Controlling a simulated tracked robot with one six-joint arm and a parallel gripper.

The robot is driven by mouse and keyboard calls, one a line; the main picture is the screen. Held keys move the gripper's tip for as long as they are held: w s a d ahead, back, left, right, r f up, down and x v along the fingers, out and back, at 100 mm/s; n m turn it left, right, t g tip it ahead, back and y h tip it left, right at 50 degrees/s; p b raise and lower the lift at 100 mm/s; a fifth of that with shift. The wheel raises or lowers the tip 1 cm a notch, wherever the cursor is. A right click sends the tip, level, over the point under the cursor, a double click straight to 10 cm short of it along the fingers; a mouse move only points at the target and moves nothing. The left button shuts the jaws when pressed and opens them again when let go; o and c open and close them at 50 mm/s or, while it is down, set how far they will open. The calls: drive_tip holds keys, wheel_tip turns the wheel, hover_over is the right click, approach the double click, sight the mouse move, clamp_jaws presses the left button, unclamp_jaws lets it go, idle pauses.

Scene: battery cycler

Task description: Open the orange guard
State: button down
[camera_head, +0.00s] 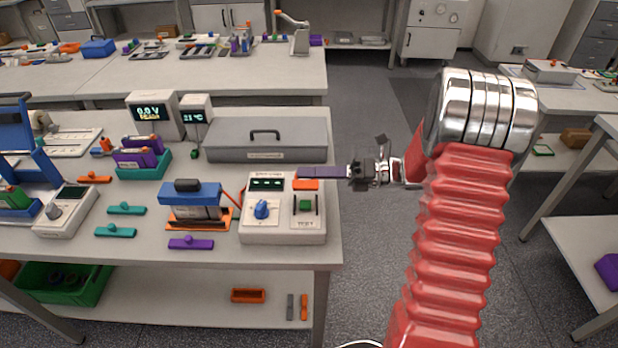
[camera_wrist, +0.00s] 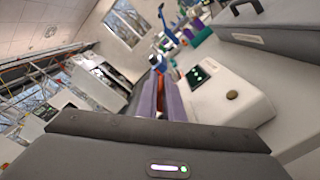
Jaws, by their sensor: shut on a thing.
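The orange guard (camera_head: 306,185) is on the right part of the white cycler box (camera_head: 283,236), just behind a green switch (camera_head: 305,205). The switch is visible from the front; the guard's exact tilt is hard to tell. My gripper (camera_head: 300,173) reaches in from the right with long purple fingers, level with the guard's back edge. In the wrist view my purple fingers (camera_wrist: 160,80) are close together, with a sliver of orange (camera_wrist: 161,82) between them. They are shut on the guard; its gripped part is mostly hidden.
A blue knob (camera_head: 262,209) and dark display sit left of the guard. A grey case (camera_head: 267,150) with a handle lies behind. A blue-topped device (camera_head: 190,193) stands left. The bench's right edge is close by, with open floor beyond.

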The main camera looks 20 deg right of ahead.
drive_tip(key=m, duration=0.1)
drive_tip(key=w+m, duration=0.1)
drive_tip(key=m, duration=0.1)
drive_tip(key=w+m, duration=0.1)
drive_tip(key=shift+w+d+f+m, duration=0.1)
drive_tip(key=shift+d+f+m, duration=0.2)
drive_tip(key=shift+d, duration=0.1)
drive_tip(key=shift+w+d+f+m, duration=0.1)
drive_tip(key=shift+w+f+m, duration=0.15)
drive_tip(key=shift+m, duration=0.55)
drive_tip(key=shift+w+d+f+m, duration=0.1)
drive_tip(key=shift+w+m, duration=0.25)
drive_tip(key=shift+m, duration=0.45)
drive_tip(key=c, duration=1.9)
unclamp_jaws()
drive_tip(key=shift+f, duration=0.1)
drive_tip(key=v, duration=1.4)
drive_tip(key=shift+a, duration=0.1)
drive_tip(key=shift+c, duration=0.4)
